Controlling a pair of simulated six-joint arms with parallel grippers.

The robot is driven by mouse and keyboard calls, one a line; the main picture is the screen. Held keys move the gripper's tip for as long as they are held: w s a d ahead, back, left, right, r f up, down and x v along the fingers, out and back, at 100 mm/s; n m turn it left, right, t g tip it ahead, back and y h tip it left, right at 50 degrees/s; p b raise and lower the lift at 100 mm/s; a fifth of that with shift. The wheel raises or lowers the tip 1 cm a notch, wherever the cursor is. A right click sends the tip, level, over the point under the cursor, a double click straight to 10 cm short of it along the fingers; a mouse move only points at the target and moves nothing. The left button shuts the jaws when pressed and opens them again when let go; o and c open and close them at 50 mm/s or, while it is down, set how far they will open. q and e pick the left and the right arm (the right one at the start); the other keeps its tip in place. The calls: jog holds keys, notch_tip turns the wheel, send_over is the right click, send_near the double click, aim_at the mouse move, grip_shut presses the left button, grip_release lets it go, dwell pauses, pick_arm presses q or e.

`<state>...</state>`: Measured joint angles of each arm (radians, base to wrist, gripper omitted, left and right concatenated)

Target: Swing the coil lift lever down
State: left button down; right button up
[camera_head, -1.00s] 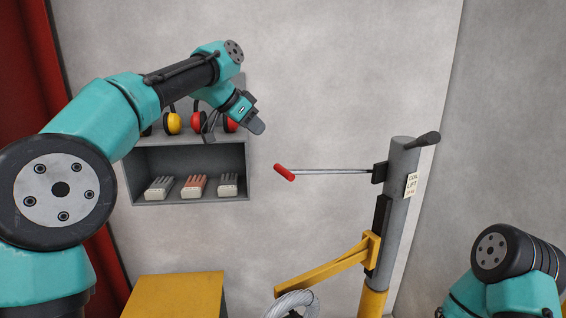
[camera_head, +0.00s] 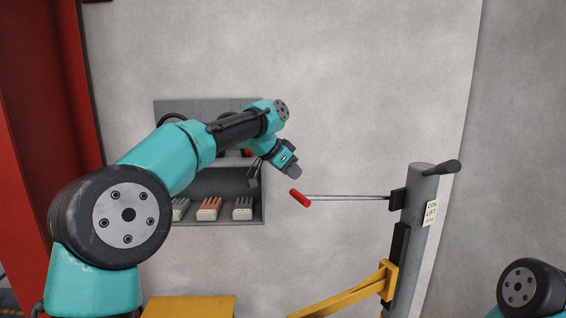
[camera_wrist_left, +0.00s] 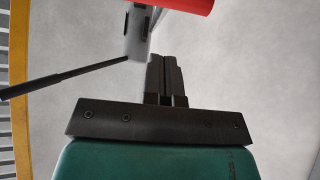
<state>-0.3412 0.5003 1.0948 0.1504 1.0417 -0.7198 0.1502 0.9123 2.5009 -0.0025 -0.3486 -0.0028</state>
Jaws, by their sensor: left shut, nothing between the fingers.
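The coil lift lever is a thin metal rod with a red grip (camera_head: 300,198), sticking out left and roughly level from a grey post (camera_head: 424,205) with a "COIL LIFT" label (camera_head: 431,213). My left gripper (camera_head: 294,172) is just above the red grip in the head view, apart from it in the picture. In the left wrist view its dark fingers (camera_wrist_left: 166,80) are together with nothing between them, and the red grip (camera_wrist_left: 185,4) crosses the top edge beyond them. My right gripper is out of view; only part of my right arm shows at lower right.
A grey wall shelf (camera_head: 220,222) with gloves and ear defenders is behind my left arm. A yellow bracket (camera_head: 345,292) reaches left from the post, and a yellow surface (camera_head: 190,307) is at the bottom. The wall above the lever is clear.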

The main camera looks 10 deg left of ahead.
pick_arm(q)
jog(key=shift+w+d+f, duration=0.15)
jog(key=shift+d+f, duration=0.05)
jog(key=shift+f, duration=1.05)
jog(key=shift+w+d+f, duration=0.1)
jog(key=shift+d+f, duration=0.1)
jog(key=shift+f, duration=1.05)
